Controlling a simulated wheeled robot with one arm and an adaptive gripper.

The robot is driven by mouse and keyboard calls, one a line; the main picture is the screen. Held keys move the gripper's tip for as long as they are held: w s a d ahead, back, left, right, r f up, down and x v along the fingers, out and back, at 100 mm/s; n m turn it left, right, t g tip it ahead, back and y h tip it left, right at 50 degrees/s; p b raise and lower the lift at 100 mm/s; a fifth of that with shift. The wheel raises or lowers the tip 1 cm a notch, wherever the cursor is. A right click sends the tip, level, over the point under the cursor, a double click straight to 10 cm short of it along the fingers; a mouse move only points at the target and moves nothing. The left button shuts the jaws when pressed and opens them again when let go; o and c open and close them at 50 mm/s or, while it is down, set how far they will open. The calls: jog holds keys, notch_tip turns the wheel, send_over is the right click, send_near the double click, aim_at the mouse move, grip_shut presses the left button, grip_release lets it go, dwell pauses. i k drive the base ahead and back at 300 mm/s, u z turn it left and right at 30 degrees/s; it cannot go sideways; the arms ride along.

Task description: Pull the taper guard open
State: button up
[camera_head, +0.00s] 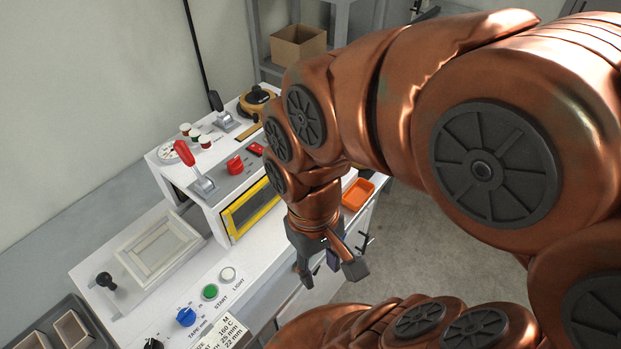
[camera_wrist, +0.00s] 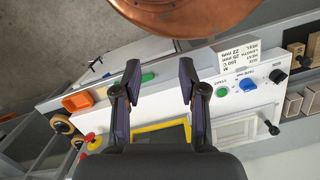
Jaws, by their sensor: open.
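The taper guard appears to be the yellow-framed dark window (camera_head: 250,207) in the front face of the white machine (camera_head: 222,195). It looks shut, flush with that face. The wrist view also shows its yellow frame (camera_wrist: 160,127), partly covered by my gripper body. My gripper (camera_head: 331,270) points down to the right of the guard and in front of it, apart from it. In the wrist view its two dark fingers (camera_wrist: 159,76) stand wide apart with nothing held between them. Any handle on the guard is hidden or too small to tell.
A red-handled lever (camera_head: 185,155) and a red button (camera_head: 235,165) stand on the machine top. Blue (camera_head: 186,316) and green (camera_head: 210,291) controls sit on the front panel. An orange tray (camera_head: 357,194) lies right of the guard. Open floor (camera_head: 415,250) lies further right.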

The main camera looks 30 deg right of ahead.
aim_at(234, 235)
jog(key=z, duration=2.3)
jog(key=k, duration=1.05)
jog(key=u, duration=1.85)
